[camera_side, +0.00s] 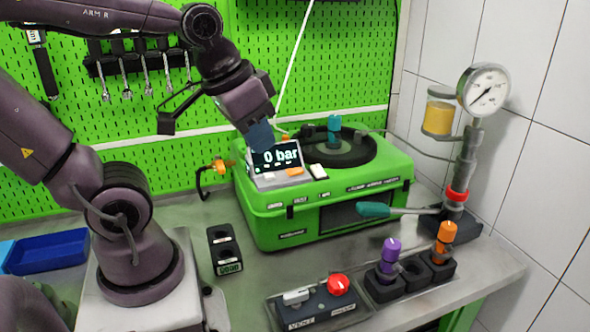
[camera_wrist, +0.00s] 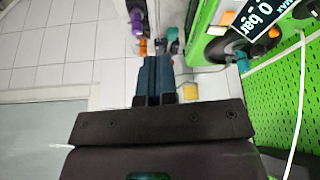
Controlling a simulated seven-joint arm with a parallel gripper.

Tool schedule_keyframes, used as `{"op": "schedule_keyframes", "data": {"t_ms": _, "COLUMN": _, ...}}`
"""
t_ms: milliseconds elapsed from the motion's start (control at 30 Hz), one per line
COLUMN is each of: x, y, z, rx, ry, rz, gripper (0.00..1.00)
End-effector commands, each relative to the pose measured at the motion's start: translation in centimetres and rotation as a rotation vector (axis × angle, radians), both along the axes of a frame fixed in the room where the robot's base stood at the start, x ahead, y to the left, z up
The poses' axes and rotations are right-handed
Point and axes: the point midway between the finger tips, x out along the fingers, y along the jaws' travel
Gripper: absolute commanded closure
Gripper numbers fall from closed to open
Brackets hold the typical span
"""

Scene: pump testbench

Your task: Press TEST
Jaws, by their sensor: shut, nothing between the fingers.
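My gripper (camera_side: 262,142) is shut and empty, its blue fingers pointing down at the left side of the tilted display (camera_side: 285,157) and hiding part of it. The display reads "0 bar" and sits on the green test machine (camera_side: 290,222). It also shows in the wrist view (camera_wrist: 262,18), to the right of my closed fingers (camera_wrist: 152,78). Below the display are an orange button (camera_side: 295,171) and paler buttons, with a white switch (camera_side: 319,172) to the right. I cannot read which one is TEST. I cannot tell whether the fingertips touch anything.
A pressure gauge (camera_side: 483,90) stands on a post at the right. A teal-handled lever (camera_side: 376,210) sticks out before the machine. A VENT box with a red knob (camera_side: 337,284) and holders with purple (camera_side: 390,250) and orange (camera_side: 445,233) pieces stand in front.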

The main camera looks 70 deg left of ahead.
Motion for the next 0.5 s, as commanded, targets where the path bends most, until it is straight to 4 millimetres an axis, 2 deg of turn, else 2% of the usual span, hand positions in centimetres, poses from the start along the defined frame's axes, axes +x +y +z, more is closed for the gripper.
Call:
{"op": "schedule_keyframes", "data": {"t_ms": 33, "x": 0.5, "y": 1.3, "z": -0.7, "rx": -0.041, "ry": 0.043, "rz": 0.086, "gripper": 1.00}}
{"op": "schedule_keyframes", "data": {"t_ms": 200, "x": 2.4, "y": 4.8, "z": -2.7, "rx": -0.300, "ry": 0.124, "rz": 0.451, "gripper": 1.00}}
{"op": "schedule_keyframes", "data": {"t_ms": 500, "x": 7.0, "y": 12.4, "z": -4.7, "rx": -0.901, "ry": 0.085, "rz": 1.190, "gripper": 1.00}}
